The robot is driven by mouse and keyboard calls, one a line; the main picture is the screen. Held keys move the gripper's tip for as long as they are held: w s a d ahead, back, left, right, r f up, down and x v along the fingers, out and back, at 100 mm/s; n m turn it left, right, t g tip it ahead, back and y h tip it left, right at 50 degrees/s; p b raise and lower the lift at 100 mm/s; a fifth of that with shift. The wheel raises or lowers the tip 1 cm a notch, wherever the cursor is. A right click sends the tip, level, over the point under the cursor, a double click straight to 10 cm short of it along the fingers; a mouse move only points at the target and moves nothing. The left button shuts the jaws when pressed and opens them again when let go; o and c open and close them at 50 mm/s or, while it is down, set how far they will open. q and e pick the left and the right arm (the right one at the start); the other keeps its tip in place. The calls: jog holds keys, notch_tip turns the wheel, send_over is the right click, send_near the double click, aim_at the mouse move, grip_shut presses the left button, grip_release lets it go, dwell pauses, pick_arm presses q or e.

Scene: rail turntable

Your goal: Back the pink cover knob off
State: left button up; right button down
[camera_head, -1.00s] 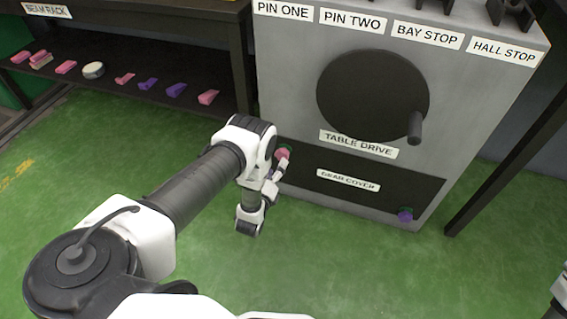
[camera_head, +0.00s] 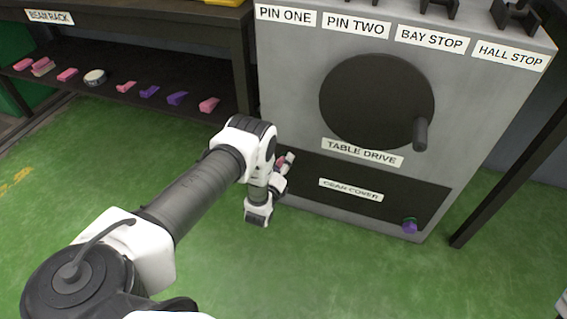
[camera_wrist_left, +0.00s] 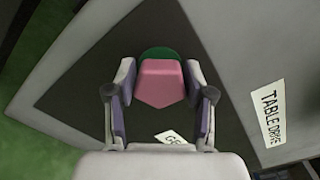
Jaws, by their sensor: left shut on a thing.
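The pink cover knob (camera_wrist_left: 161,82) sits between the fingers of my left gripper (camera_wrist_left: 161,90) in the left wrist view, with a green round piece (camera_wrist_left: 158,52) behind it. My left gripper (camera_head: 285,163) is shut on the knob at the upper left corner of the dark gear cover (camera_head: 318,171). In the head view the fingers hide most of the knob. I cannot tell whether the knob has come away from the cover.
A purple knob (camera_head: 410,226) sits at the cover's lower right. Above the cover is the round black table drive wheel (camera_head: 375,100) with a protruding handle (camera_head: 421,133). A dark rack (camera_head: 120,95) with pink and purple pieces stands at left. Green floor (camera_head: 320,265) is clear in front.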

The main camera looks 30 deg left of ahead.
pick_arm(q)
jog(key=n+p, duration=0.1)
jog(key=n, duration=0.3)
jog(key=shift+n, duration=0.4)
jog(key=n+p, duration=0.1)
jog(key=n, duration=1.1)
jog(key=shift+f+n, duration=0.1)
jog(key=shift+n, duration=0.2)
jog(key=n, duration=0.5)
jog(key=shift+n, duration=0.3)
jog(key=o, duration=1.2)
